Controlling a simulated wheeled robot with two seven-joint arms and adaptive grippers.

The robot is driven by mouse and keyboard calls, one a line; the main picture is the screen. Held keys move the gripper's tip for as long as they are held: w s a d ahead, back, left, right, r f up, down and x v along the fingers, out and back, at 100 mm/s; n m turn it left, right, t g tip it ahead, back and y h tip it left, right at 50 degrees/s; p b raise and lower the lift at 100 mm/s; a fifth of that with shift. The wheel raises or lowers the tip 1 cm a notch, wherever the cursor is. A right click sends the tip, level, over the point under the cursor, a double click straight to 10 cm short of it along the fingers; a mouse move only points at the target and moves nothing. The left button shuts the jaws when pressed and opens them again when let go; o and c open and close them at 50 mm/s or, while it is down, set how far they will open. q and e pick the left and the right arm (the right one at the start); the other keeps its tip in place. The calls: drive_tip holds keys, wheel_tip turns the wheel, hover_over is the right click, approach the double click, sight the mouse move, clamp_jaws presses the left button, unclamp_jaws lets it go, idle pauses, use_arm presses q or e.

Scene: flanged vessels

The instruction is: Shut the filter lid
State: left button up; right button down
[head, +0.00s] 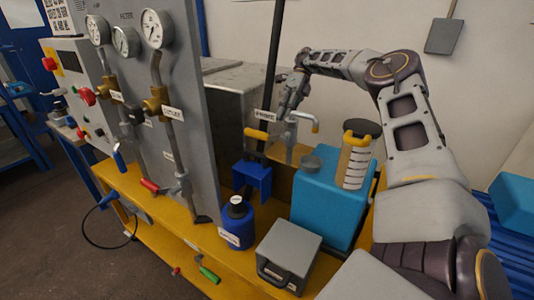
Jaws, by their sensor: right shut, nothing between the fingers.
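The only "FILTER" lettering I can read is at the top of the grey gauge panel (185,95); I cannot tell for certain which part is the filter lid. My right gripper (285,108) is shut and empty. It is small in the head view, beyond the blue box, close to a dark upright pole (272,70) and a grey tap-like pipe (291,135). Whether it touches them is unclear. My left gripper is out of view.
A grey case (289,250) and a blue bottle (237,222) stand on the yellow bench (205,237) in front. A blue bracket (251,180) is beside the pole. A large grey box (237,90) stands behind the panel. My right arm spans the right side.

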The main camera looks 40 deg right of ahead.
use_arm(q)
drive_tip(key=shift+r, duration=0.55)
